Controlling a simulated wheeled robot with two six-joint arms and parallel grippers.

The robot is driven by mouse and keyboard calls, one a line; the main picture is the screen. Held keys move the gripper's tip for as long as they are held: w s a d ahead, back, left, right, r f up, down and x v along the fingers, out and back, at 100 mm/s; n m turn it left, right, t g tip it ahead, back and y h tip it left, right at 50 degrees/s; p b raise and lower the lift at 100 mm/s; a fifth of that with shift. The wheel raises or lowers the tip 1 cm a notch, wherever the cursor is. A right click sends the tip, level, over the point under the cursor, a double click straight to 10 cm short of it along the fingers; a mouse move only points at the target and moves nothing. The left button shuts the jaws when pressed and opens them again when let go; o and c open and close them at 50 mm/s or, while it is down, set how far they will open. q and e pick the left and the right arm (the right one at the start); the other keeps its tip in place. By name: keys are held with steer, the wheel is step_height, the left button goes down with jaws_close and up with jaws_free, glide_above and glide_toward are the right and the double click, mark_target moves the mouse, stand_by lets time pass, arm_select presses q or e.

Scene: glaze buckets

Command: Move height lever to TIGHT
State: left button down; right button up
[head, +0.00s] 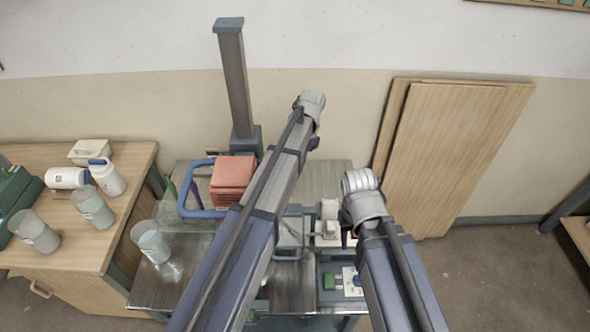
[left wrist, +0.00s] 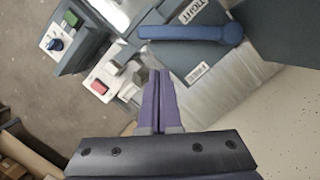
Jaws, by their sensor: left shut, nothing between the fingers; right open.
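The height lever (left wrist: 190,32) is a blue bar in the left wrist view. Its rounded, thicker end is at the right, on a grey housing. A TIGHT label (left wrist: 192,11) sits just above the bar in that view. My left gripper (left wrist: 158,74) is shut and empty, its purple fingers below the lever in the picture and apart from it. In the head view my left arm crosses the middle, and its gripper and the lever cannot be made out. My right gripper (head: 346,238) is open, partly hidden behind its own wrist, near the bench equipment.
A red machine block (head: 234,180) with a blue bent handle (head: 202,213) and a grey post (head: 236,85) stand on the bench. A control box with a green button (head: 330,282) is at its right. Clear buckets (head: 151,242) stand left. Boards (head: 460,150) lean on the wall.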

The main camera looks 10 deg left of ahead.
arm_select(q)
steer(key=p+v, duration=0.9)
steer(key=v, duration=0.1)
steer(key=shift+w+d+p, duration=0.25)
steer(key=shift+d+p, duration=0.05)
steer(key=shift+p, duration=0.05)
